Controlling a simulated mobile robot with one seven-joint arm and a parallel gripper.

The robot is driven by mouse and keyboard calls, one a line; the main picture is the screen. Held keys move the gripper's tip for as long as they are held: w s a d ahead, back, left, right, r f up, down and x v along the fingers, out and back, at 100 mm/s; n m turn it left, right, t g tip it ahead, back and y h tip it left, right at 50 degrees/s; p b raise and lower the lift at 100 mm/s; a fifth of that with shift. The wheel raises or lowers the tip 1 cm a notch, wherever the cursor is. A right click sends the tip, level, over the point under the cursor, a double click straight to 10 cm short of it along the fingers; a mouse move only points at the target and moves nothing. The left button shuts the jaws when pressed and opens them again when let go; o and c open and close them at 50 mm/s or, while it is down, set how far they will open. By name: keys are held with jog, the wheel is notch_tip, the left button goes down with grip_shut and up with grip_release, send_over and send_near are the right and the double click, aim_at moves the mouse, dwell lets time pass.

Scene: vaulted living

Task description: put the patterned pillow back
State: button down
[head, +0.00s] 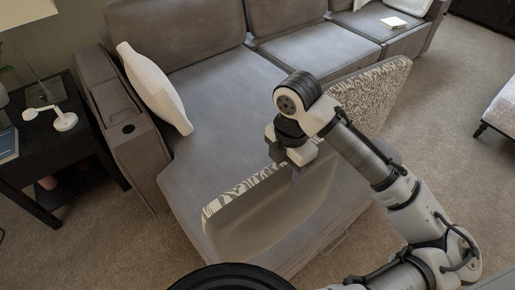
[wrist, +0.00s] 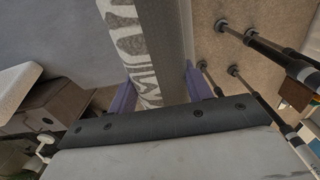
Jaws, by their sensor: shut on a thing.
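The patterned pillow (head: 378,92) is large, with a black-and-white patterned face and a plain grey side. In the head view it is held on edge and tilted above the front of the grey sofa's left seat. My arm hides its middle. My gripper (head: 297,173) is shut on its upper edge. In the wrist view the purple fingers of my gripper (wrist: 158,92) stand on either side of the pillow (wrist: 130,42), one by the patterned face and one by the grey side. Whether its lower edge touches the seat cannot be told.
The grey sofa (head: 215,85) has a white pillow (head: 153,85) leaning at its left arm and free seat room behind the held pillow. A black side table (head: 60,150) with a lamp stands left. A book (head: 393,22) lies at the far right seat; an ottoman (head: 497,110) is right.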

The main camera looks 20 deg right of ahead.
jog(key=w+a+f+p, duration=0.3)
jog(key=w+a, duration=0.1)
jog(key=w, duration=0.6)
jog(key=shift+f, duration=0.2)
jog(key=shift+f, duration=0.15)
jog(key=c, duration=0.6)
grip_release()
notch_tip(320, 180, up, 12)
jog(key=shift+r+b, duration=0.15)
jog(key=shift+b, duration=0.5)
